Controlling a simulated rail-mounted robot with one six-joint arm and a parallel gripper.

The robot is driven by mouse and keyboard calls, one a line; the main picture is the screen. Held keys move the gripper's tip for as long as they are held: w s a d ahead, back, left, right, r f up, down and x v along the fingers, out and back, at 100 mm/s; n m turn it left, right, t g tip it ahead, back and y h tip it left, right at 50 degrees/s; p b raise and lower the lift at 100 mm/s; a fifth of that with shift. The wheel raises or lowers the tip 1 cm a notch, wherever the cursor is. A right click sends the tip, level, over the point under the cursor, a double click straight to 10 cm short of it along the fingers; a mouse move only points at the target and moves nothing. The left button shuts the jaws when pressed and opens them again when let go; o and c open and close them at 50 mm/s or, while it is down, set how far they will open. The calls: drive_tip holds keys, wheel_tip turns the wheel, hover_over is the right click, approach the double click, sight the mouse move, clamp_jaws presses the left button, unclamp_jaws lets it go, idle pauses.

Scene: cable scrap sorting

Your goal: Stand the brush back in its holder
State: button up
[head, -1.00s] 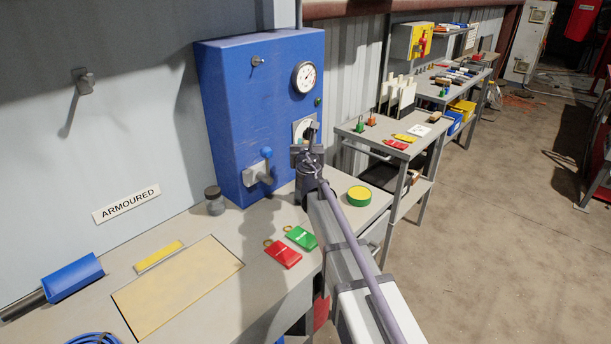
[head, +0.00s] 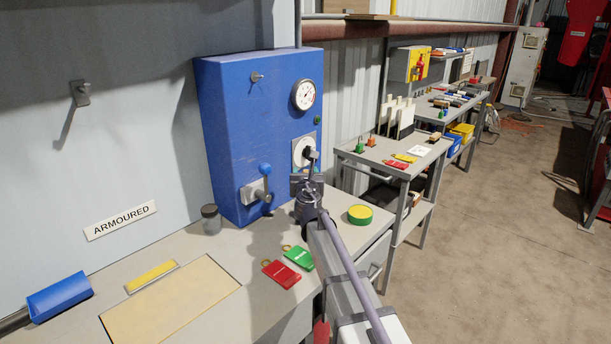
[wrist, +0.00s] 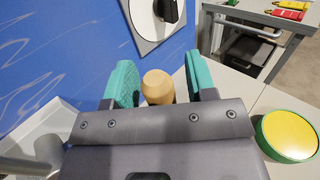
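My gripper (head: 307,180) is over the grey bench, in front of the blue cabinet's right side. In the wrist view its two teal fingers (wrist: 160,82) are apart, with a tan, rounded wooden end (wrist: 157,86) between them. A narrow gap shows on both sides of it, wider on the right. It looks like a handle end, perhaps the brush's, but its lower part is hidden behind the gripper body. In the head view my gripper hides it. I cannot make out a brush holder for certain in either view.
The blue cabinet (head: 235,130) stands close behind my gripper. A jar (head: 211,220) is to the left, and a green-and-yellow round tin (head: 360,214) to the right. Red (head: 281,273) and green (head: 299,257) tags lie in front. A blue scoop (head: 60,296) lies far left.

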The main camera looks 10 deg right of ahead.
drive_tip(key=s+a, duration=0.2)
drive_tip(key=s, duration=1)
drive_tip(key=shift+r, duration=0.2)
drive_tip(key=shift+w, duration=0.1)
